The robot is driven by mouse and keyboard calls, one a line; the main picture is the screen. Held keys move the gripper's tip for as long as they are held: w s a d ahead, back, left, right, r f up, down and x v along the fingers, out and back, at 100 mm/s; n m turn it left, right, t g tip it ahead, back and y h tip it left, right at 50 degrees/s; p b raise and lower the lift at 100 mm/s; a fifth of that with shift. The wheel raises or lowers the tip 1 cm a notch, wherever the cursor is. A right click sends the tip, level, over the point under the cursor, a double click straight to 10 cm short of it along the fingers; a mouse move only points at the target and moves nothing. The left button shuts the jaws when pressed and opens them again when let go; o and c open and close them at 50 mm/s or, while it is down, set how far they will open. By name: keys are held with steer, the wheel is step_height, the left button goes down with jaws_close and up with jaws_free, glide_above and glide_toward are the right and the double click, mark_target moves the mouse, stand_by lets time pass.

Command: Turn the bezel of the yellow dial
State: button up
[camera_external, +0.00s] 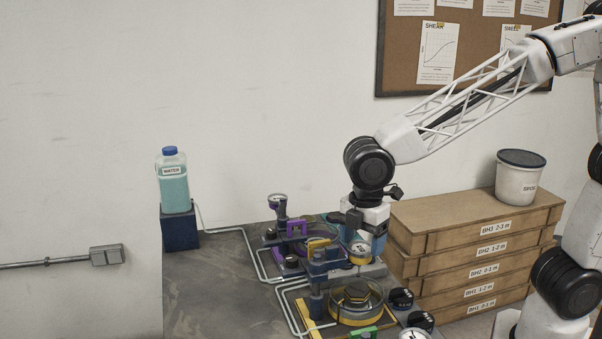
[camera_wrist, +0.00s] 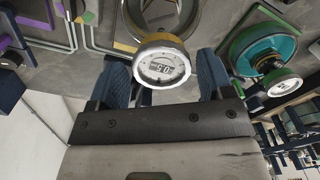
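My gripper (camera_wrist: 163,82) is open, with one blue finger on each side of the dial. A gap shows at the right finger.
A second dial (camera_external: 278,200) stands on the purple apparatus behind left. A round yellow-based cell (camera_external: 356,300) and black knobs (camera_external: 401,298) are in front. Stacked wooden boxes (camera_external: 470,250) stand close on the right. A water bottle (camera_external: 173,182) is at the far left.

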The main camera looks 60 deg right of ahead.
mark_target(365, 243)
steer(key=shift+o, duration=1)
steer(key=shift+r, duration=3.85)
steer(key=shift+s+d+r, duration=0.1)
steer(key=shift+d+r, duration=0.05)
steer(key=shift+d, duration=0.5)
steer(key=s+d+f+m+t, duration=0.1)
steer(key=s+d+m, duration=0.6)
steer(key=d, duration=0.8)
steer(key=s+d+f+m+t, duration=0.1)
steer(key=s+d+f+m, duration=0.2)
steer(key=s+d+m, duration=0.5)
steer(key=s+d, duration=0.4)
steer(key=d, duration=0.3)
steer(key=shift+s+d+f+t, duration=0.2)
steer(key=shift+s+t, duration=0.1)
steer(key=shift+s, duration=0.1)
